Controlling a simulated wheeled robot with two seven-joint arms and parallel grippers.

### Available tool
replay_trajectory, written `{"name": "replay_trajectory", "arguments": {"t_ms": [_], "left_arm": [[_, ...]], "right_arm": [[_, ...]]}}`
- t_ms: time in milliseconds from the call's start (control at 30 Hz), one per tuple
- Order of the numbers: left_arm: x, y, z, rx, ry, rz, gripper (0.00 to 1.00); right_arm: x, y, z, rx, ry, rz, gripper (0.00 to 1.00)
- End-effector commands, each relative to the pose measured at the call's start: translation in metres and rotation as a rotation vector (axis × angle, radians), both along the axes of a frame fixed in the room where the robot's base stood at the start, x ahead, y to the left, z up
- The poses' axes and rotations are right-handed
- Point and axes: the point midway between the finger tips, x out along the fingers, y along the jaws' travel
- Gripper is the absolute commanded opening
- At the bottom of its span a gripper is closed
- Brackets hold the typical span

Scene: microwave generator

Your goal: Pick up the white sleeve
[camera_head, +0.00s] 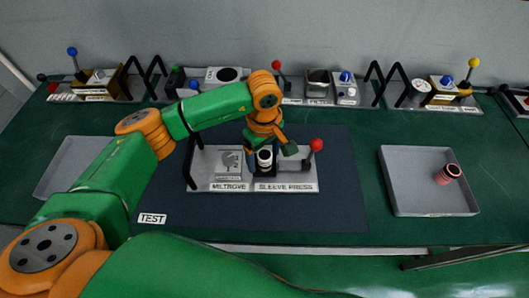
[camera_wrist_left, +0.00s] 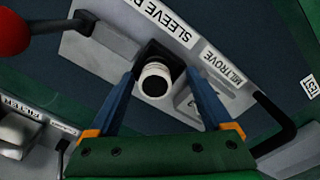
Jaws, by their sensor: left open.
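The white sleeve (camera_head: 265,157) stands upright in the dark holder of the sleeve press (camera_head: 286,187), a light grey plate labelled "MILTROVE" and "SLEEVE PRESS". In the left wrist view the white sleeve (camera_wrist_left: 155,79) shows its dark round opening. My left gripper (camera_head: 265,142) is above the sleeve, fingers pointing down. In the left wrist view its two blue fingers (camera_wrist_left: 164,90) are apart, one on each side of the sleeve, with gaps showing; I cannot tell their exact height against it. My right gripper is not in view.
A red-knobbed lever (camera_head: 316,145) stands at the press's right end, a black handle (camera_head: 188,164) at its left. A grey tray (camera_head: 428,207) at the right holds a red-and-black cylinder (camera_head: 448,174). Another grey tray (camera_head: 65,170) is at the left. Several devices line the back.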

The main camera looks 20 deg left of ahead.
Motion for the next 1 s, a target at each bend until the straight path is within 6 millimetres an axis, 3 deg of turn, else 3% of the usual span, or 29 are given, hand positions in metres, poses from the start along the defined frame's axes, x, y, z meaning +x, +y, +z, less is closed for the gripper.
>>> {"name": "replay_trajectory", "arguments": {"t_ms": [267,567,867,1000], "left_arm": [[0.0,0.0,-0.007,-0.001,-0.002,0.0,0.8],[0.0,0.0,-0.007,-0.001,-0.002,0.0,0.0],[0.001,0.0,-0.005,-0.002,-0.003,0.0,0.0],[0.002,-0.001,0.011,-0.002,-0.006,0.0,0.0]], "right_arm": [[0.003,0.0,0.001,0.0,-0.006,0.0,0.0],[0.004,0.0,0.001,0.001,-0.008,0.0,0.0],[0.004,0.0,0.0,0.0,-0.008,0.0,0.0],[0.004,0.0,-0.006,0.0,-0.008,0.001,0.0]]}}
